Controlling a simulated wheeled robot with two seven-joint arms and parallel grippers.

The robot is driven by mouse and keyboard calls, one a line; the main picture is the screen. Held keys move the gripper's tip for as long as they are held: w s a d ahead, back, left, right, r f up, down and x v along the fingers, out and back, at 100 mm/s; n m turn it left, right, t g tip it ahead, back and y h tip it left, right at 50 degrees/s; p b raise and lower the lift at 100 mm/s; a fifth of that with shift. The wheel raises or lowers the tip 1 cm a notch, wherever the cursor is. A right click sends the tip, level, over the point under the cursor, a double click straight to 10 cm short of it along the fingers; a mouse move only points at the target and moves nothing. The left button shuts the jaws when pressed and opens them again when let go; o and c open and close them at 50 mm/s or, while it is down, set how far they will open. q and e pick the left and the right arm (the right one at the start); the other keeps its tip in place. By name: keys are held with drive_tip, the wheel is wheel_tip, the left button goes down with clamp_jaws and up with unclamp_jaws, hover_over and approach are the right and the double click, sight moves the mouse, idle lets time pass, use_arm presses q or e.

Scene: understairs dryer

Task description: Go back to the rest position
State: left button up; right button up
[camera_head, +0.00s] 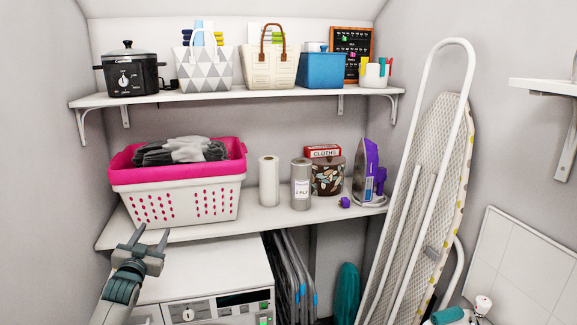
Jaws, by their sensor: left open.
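My left gripper (146,240) is open and empty at the lower left of the head view. Its arm comes up from the bottom edge. The fingers point up and away from me, in front of the lower shelf's left front edge and beside the white dryer (215,268). A white laundry basket (180,204) with a pink rim and grey cloth in it stands on the lower shelf just beyond the fingers. I cannot tell how far the fingertips are from the shelf. My right gripper is not in view.
The lower shelf (285,220) also holds rolls, a patterned pot and a purple iron (367,175). The upper shelf (250,96) holds a slow cooker (130,72) and bags. An ironing board (430,190) leans at the right. A wall shelf (545,86) juts in at far right.

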use_arm(q)
drive_tip(key=s+d+f+g, duration=0.1)
drive_tip(key=s+f, duration=0.2)
drive_tip(key=f, duration=0.7)
drive_tip(key=s+d+f+g+b, duration=0.1)
drive_tip(key=s+f+g, duration=0.15)
drive_tip(key=f, duration=0.75)
drive_tip(key=s+d+f+g, duration=0.1)
drive_tip(key=s+f, duration=0.2)
drive_tip(key=f, duration=0.6)
drive_tip(key=s+d+f+g, duration=0.2)
drive_tip(key=s+f, duration=0.7)
drive_tip(key=f, duration=0.3)
drive_tip(key=s+d+f+g, duration=0.1)
drive_tip(key=s+f+g, duration=0.1)
drive_tip(key=s+f, duration=0.75)
drive_tip(key=s+d+f+g+b, duration=0.1)
drive_tip(key=s+d+f+g, duration=0.2)
drive_tip(key=s+f, duration=1)
drive_tip(key=s+d+f+g, duration=0.2)
drive_tip(key=s+f, duration=0.2)
drive_tip(key=s, duration=0.9)
drive_tip(key=s+d+f+g+b, duration=0.1)
drive_tip(key=s+f, duration=0.4)
drive_tip(key=s, duration=0.9)
drive_tip(key=s+d+f+g+h, duration=0.1)
drive_tip(key=s+d+f+g, duration=0.2)
drive_tip(key=s, duration=1)
drive_tip(key=shift+s+f, duration=0.4)
drive_tip(key=shift+f, duration=0.5)
